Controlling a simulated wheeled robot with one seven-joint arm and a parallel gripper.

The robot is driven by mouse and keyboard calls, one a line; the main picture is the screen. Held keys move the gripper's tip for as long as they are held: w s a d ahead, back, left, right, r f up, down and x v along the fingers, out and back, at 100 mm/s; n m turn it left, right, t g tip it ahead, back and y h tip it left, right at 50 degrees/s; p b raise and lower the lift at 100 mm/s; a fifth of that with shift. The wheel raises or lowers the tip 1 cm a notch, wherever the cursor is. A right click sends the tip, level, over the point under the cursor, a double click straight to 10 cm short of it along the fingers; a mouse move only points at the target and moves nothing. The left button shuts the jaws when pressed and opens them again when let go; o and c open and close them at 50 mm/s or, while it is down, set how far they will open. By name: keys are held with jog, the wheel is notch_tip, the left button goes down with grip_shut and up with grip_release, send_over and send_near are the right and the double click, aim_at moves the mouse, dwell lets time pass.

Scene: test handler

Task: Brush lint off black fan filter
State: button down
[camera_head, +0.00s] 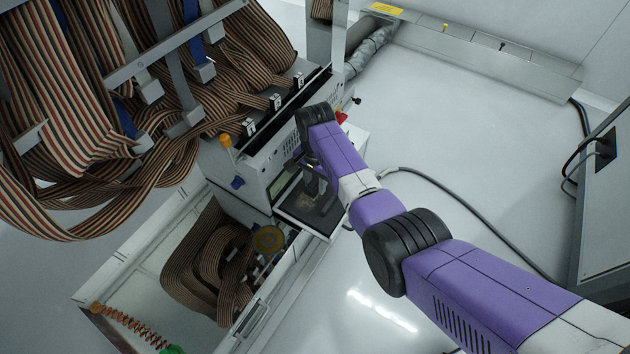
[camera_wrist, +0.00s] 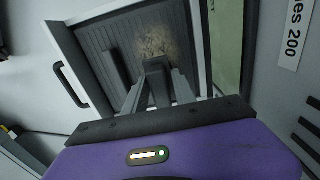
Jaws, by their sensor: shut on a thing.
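The black fan filter (camera_wrist: 98,42) is a dark ribbed panel in a frame at the top middle of the wrist view. A tan, fuzzy lint patch (camera_wrist: 158,42) lies on it. My gripper (camera_wrist: 156,88) is shut on a dark grey piece that looks like the brush (camera_wrist: 155,66), its far end at the lower edge of the lint. I cannot tell whether it touches the filter; its bristles are hidden. In the head view the filter (camera_head: 294,206) lies in a pulled-out tray below the machine front, with my gripper (camera_head: 314,184) over it, partly hidden by my arm.
The grey machine (camera_head: 252,170) with orange and blue knobs stands behind the filter. Striped ribbon cables (camera_head: 90,60) hang at the left, and a cable-filled cabinet bay (camera_head: 205,260) lies below. A black cable (camera_head: 470,210) crosses the pale floor, which is mostly free at right.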

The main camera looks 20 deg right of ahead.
jog(key=shift+s+d+r+p, duration=0.1)
jog(key=shift+s+d+p, duration=0.25)
jog(key=shift+s+p, duration=0.4)
jog(key=shift+s+d+f+p, duration=0.15)
jog(key=shift+d+f+p, duration=0.05)
jog(key=shift+d+p, duration=0.2)
jog(key=shift+w+a+f+b, duration=0.1)
jog(key=shift+w+a+b, duration=0.35)
jog(key=shift+w+b, duration=0.3)
jog(key=shift+w+a+r+b, duration=0.25)
jog(key=shift+w+a+b, duration=0.2)
jog(key=shift+s+d+r+p, duration=0.1)
jog(key=shift+s+d+p, duration=0.35)
jog(key=shift+p, duration=0.4)
jog(key=shift+s+d+f+p, duration=0.3)
jog(key=shift+s+d+p, duration=0.2)
jog(key=shift+s+p, duration=0.35)
jog(key=c, duration=1.4)
grip_release()
jog(key=shift+f, duration=0.15)
jog(key=shift+r+p, duration=0.35)
jog(key=shift+r, duration=0.1)
